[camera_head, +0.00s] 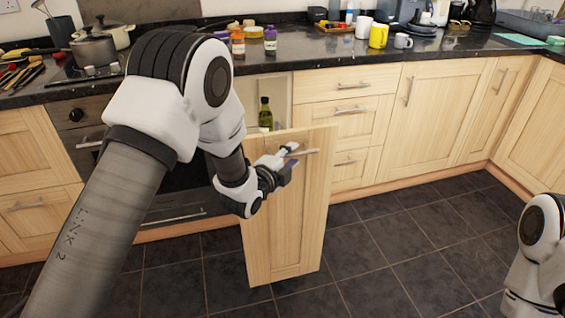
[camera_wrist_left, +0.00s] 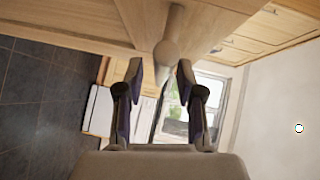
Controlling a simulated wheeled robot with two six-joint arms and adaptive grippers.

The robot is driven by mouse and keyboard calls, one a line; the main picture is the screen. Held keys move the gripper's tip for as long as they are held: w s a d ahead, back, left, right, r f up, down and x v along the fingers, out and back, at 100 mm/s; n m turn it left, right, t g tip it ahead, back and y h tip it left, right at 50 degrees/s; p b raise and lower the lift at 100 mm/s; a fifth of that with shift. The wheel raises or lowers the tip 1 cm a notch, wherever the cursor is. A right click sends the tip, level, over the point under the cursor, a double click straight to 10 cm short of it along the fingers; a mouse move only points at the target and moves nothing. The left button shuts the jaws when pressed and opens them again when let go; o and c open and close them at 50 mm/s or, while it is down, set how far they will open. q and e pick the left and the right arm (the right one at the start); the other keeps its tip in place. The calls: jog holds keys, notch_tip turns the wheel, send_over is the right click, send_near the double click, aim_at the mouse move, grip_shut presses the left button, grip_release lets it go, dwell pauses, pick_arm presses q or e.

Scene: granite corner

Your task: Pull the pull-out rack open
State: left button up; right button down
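The pull-out rack's light wooden front (camera_head: 285,225) stands out from the cabinet row, so the rack is partly open. A green bottle (camera_head: 265,115) shows behind its top edge, in the opening. The bar handle (camera_head: 304,153) lies across the upper front. My left gripper (camera_head: 291,158) is at this handle. In the left wrist view, the two fingers (camera_wrist_left: 160,78) stand apart, with the handle (camera_wrist_left: 166,52) between and just beyond their tips; I see gaps beside it and no clear grip. My right arm shows at the lower right, but its gripper is out of view.
The granite worktop (camera_head: 300,58) holds jars, a yellow mug (camera_head: 378,36) and pots (camera_head: 93,47). Closed drawers (camera_head: 345,119) are right of the rack, and the oven (camera_head: 170,190) is left of it. The dark tiled floor (camera_head: 400,250) is clear in front and to the right.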

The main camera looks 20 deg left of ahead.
pick_arm(q)
jog(key=v, duration=1.1)
jog(key=s+f+n+g+y, duration=0.1)
jog(key=s+f+g, duration=0.1)
jog(key=s+f, duration=0.45)
jog(key=s+a+f+n+g, duration=0.1)
jog(key=s+f+n+g, duration=0.15)
jog(key=f, duration=0.65)
jog(key=s+f+g+y, duration=0.1)
jog(key=s+f+g, duration=0.2)
jog(key=s+f, duration=0.35)
jog(key=s+a+f+n+g, duration=0.2)
jog(key=s+f+n+g, duration=0.3)
jog(key=s+f, duration=0.4)
jog(key=s+n+g+y, duration=0.1)
jog(key=s+n+g, duration=0.3)
jog(key=s+n, duration=0.55)
notch_tip(320, 180, up, 12)
jog(key=w+n+p, duration=0.1)
jog(key=p, duration=1.2)
jog(key=shift+w+a+r, duration=0.25)
jog(key=shift+w+a, duration=0.1)
jog(key=shift+a, duration=0.05)
